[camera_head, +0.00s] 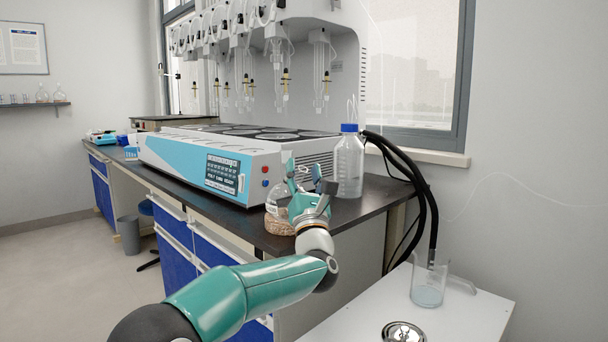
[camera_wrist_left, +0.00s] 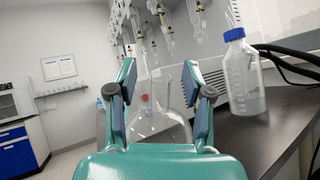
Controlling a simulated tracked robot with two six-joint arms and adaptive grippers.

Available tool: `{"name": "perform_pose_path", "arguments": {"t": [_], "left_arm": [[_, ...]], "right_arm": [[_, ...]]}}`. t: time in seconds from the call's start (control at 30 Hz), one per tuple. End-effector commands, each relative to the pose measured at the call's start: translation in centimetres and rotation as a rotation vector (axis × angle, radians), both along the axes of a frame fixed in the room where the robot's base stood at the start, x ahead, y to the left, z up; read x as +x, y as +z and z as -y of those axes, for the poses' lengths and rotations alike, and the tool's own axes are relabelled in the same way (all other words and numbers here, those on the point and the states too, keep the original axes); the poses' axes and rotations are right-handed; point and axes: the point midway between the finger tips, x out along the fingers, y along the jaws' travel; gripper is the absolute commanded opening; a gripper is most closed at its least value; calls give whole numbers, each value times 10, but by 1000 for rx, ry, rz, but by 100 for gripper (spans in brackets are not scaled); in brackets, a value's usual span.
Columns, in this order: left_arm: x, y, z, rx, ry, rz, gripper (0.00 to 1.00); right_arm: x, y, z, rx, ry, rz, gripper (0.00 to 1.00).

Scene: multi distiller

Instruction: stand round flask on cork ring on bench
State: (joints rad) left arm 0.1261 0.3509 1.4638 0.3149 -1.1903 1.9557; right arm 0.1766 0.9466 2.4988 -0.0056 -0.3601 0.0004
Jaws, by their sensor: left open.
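The clear round flask (camera_head: 278,197) sits on the brown cork ring (camera_head: 279,226) near the front corner of the dark bench (camera_head: 345,214). It looks upright, though part of it is hidden behind my left gripper (camera_head: 308,172). The gripper is open, close beside the flask on its right in the head view. In the left wrist view, the flask (camera_wrist_left: 156,126) shows just beyond and between the spread fingers of my left gripper (camera_wrist_left: 159,78), with no finger clearly closed on it. The cork ring is hidden there. My right gripper is not in view.
A blue-capped bottle (camera_head: 348,165) stands on the bench right behind the gripper. The blue and white distiller (camera_head: 210,160) lies to the left. A white table (camera_head: 350,322) at the front right holds a beaker (camera_head: 429,280). Black hoses (camera_head: 425,200) hang past the bench's right end.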

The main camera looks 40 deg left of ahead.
Motion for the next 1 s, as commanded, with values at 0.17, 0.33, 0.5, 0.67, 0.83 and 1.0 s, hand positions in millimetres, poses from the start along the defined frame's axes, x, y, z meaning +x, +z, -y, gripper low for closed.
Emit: {"name": "perform_pose_path", "arguments": {"t": [0.17,0.33,0.5,0.67,0.83,1.0], "left_arm": [[-1,-3,2,-1,-1,-2,51],[-8,-11,11,-1,-2,-4,51],[-23,-28,27,-1,-2,-4,51],[-40,-46,46,-1,-2,-4,51],[-54,-63,63,-1,-2,-4,51],[-62,-72,71,1,0,-1,51]], "right_arm": [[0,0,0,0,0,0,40],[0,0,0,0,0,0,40],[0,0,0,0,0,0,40],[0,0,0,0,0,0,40],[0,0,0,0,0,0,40],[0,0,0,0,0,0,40]]}}
